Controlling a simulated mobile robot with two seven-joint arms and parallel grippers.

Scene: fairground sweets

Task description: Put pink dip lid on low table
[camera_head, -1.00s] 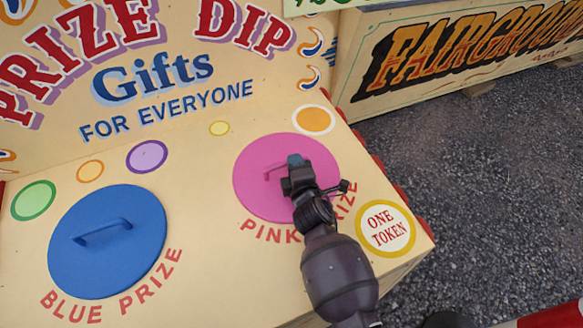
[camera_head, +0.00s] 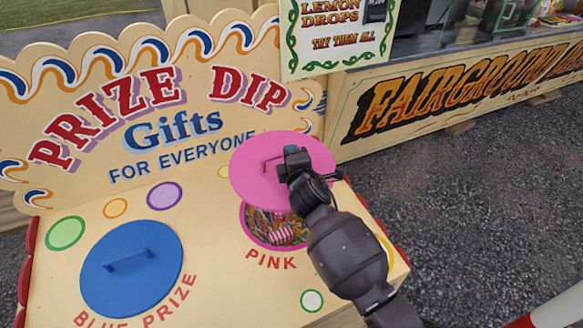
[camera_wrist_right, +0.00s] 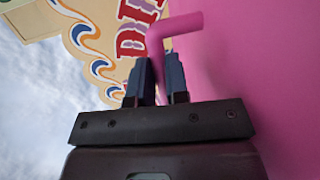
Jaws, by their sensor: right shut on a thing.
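The pink dip lid (camera_head: 252,177) is a round pink disc with a bar handle. My right gripper (camera_head: 294,158) is shut on its handle and holds it raised above the pink opening. In the right wrist view, the pink handle (camera_wrist_right: 176,30) passes between the fingers of the right gripper (camera_wrist_right: 160,75), and the lid's pink face (camera_wrist_right: 260,80) fills the right side. Below the lid, part of the open hole (camera_head: 272,232) shows, with striped sweets and shredded filling inside. I see no low table. My left gripper is out of view.
The blue lid (camera_head: 130,270) lies on the prize dip counter (camera_head: 210,262) at the left. The lettered backboard (camera_head: 110,100) rises behind it. A fairground stall (camera_head: 450,105) with goods stands at the back right. Gravel ground (camera_head: 480,200) at the right is open. A red-and-white thing (camera_head: 555,312) shows at the lower right.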

